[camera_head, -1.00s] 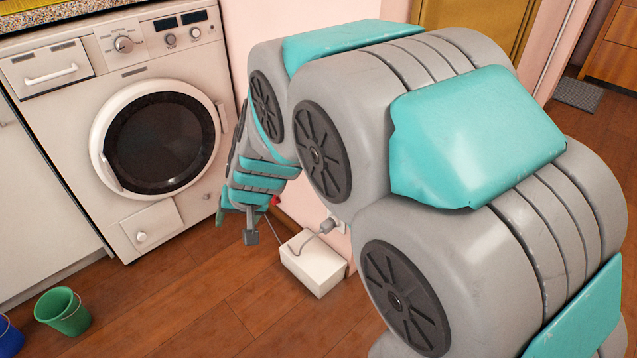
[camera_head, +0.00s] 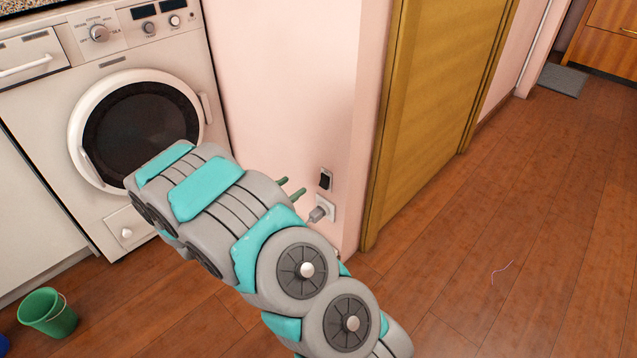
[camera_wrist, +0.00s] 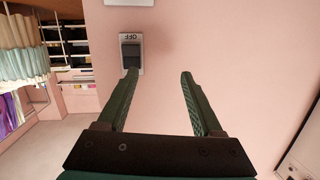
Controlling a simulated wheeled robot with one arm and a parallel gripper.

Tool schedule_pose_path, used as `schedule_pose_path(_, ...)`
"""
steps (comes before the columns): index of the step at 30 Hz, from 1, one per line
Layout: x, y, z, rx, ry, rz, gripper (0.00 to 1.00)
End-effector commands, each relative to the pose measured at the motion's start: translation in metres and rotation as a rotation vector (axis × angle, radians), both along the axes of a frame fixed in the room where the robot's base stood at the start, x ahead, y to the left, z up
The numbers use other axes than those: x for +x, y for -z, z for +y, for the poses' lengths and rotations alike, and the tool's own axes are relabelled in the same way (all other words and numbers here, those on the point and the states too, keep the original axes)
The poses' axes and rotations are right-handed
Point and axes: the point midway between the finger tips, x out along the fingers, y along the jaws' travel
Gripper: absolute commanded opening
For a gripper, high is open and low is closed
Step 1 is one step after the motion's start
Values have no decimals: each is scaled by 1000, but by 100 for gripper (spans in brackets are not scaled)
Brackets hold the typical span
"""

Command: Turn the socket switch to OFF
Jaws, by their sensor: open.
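The socket switch (camera_head: 325,180) is a small plate with a dark rocker on the pink wall, above a wall socket (camera_head: 326,208) with a grey plug (camera_head: 316,215) in it. In the wrist view the switch (camera_wrist: 130,52) shows an upside-down "OFF" label at its upper end. My gripper (camera_head: 291,188) is open and empty, its green fingers pointing toward the wall just left of the switch. In the wrist view my gripper (camera_wrist: 159,74) has its left fingertip close to the switch's lower edge, overlapping it slightly; I cannot tell whether they touch.
A washing machine (camera_head: 60,110) stands at the left, with a green bucket (camera_head: 48,313) on the floor in front. A yellow-brown door (camera_head: 435,110) is right of the wall corner. The wooden floor at the right is mostly clear, with a grey mat (camera_head: 563,80) further back.

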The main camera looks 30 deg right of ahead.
Motion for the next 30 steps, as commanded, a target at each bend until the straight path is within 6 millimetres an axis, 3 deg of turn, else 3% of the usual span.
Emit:
schedule_pose_path(4,-25,2,-9,-129,81,3,68)
schedule_pose_path(9,-36,-1,-14,-185,116,2,68)
schedule_pose_path(30,-11,-1,-81,-184,116,2,68)
